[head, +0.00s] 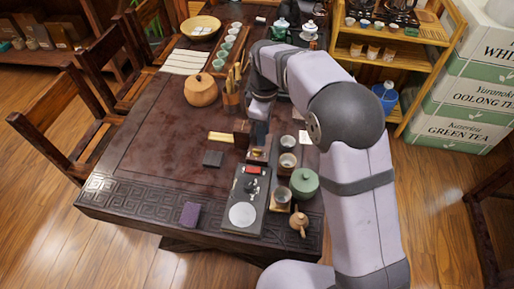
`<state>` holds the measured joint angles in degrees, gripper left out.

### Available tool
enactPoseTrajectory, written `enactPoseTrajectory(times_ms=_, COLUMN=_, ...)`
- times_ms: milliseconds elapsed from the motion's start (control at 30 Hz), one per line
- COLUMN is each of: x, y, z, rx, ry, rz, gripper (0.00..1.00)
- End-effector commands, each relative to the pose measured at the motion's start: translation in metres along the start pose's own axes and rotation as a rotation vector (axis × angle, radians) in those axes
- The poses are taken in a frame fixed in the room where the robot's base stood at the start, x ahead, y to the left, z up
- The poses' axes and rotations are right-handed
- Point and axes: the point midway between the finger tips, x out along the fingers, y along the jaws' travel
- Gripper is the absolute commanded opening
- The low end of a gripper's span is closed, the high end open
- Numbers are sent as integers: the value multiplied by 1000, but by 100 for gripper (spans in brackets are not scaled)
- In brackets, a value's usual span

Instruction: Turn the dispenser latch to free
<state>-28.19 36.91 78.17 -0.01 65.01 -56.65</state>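My gripper (259,142) points down over the middle of the dark wooden tea table (150,150). Its fingers are small and partly hidden, so I cannot tell whether they are open or shut. Just below it is a small wooden piece with a brass-coloured part (257,156). I cannot make out whether they touch. Nearer the front, a long black tray (236,190) holds a red piece (253,170) and a round white disc (242,215). I cannot tell for sure which part is the dispenser latch, nor how it is turned.
A green lidded jar (304,182), small cups (287,161) and a clay teapot (298,222) stand right of the tray. A dark square (213,158) and a purple block (190,214) lie left. The table's front left is mostly clear.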

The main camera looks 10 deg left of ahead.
Motion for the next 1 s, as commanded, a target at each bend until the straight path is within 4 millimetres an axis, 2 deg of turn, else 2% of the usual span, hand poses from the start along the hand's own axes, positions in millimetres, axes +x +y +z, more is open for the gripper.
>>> enactPoseTrajectory(times_ms=33, x=4, y=1, z=-8, rx=-35, ry=-1, rz=-1, gripper=26)
enactPoseTrajectory(times_ms=167, x=5, y=2, z=-18, rx=-85, ry=0, rz=1, gripper=26)
enactPoseTrajectory(times_ms=467, x=12, y=2, z=-19, rx=-92, ry=-1, rz=-1, gripper=26)
enactPoseTrajectory(times_ms=1000, x=72, y=2, z=-19, rx=-90, ry=0, rz=0, gripper=26)
